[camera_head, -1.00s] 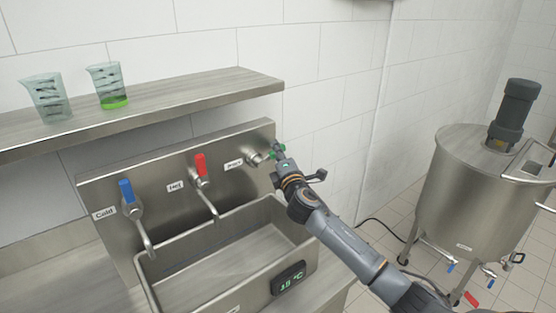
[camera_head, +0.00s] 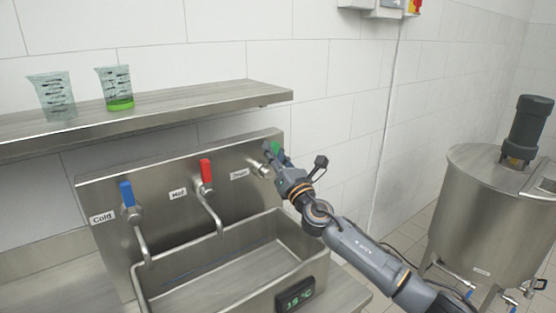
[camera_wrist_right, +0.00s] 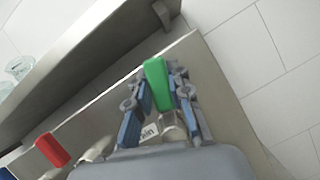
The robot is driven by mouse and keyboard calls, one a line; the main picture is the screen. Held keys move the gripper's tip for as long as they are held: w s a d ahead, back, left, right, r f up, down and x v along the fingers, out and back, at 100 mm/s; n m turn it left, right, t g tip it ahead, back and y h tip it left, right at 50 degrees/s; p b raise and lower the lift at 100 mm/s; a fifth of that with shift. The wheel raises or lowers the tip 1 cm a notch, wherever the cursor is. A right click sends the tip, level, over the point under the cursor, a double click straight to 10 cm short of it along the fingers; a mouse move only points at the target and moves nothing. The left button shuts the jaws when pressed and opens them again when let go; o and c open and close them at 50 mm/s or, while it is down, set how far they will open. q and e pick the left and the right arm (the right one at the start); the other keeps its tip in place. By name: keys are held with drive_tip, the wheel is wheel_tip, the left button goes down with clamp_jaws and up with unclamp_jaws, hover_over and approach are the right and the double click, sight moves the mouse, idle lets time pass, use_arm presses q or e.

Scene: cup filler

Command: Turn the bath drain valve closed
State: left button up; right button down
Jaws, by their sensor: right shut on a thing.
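The bath drain valve has a green handle (camera_head: 275,147) on the steel panel, right of the label "Drain". In the wrist view the green handle (camera_wrist_right: 158,84) stands up between the fingers, above its metal valve body (camera_wrist_right: 172,128). My right gripper (camera_head: 277,159) is shut on the handle, with a finger on each side of it. The fingers partly hide the handle in the head view. The steel bath (camera_head: 215,248) is below the panel, with a display reading 15 °C (camera_head: 295,299). My left gripper is not in view.
The cold tap's blue handle (camera_head: 127,194) and the hot tap's red handle (camera_head: 206,171) are left of the drain valve. A steel shelf (camera_head: 200,104) above holds two beakers, one with green liquid. A steel tank (camera_head: 478,210) stands at the right.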

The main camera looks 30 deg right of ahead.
drive_tip(key=shift+s+a+r+n+y+b, duration=0.1)
drive_tip(key=shift+a+n+y+b, duration=0.35)
drive_tip(key=shift+n+y, duration=0.65)
drive_tip(key=shift+a+r+n+y+b, duration=0.1)
drive_tip(key=shift+a+n+y+b, duration=0.3)
drive_tip(key=shift+n, duration=1.2)
drive_tip(key=shift+a, duration=0.15)
drive_tip(key=c, duration=1.2)
unclamp_jaws()
drive_tip(key=shift+s+f, duration=0.2)
drive_tip(key=shift+s, duration=0.05)
drive_tip(key=a+v, duration=0.1)
drive_tip(key=v, duration=1)
drive_tip(key=shift+s+d, duration=0.2)
drive_tip(key=shift+d, duration=0.35)
drive_tip(key=shift+f, duration=0.1)
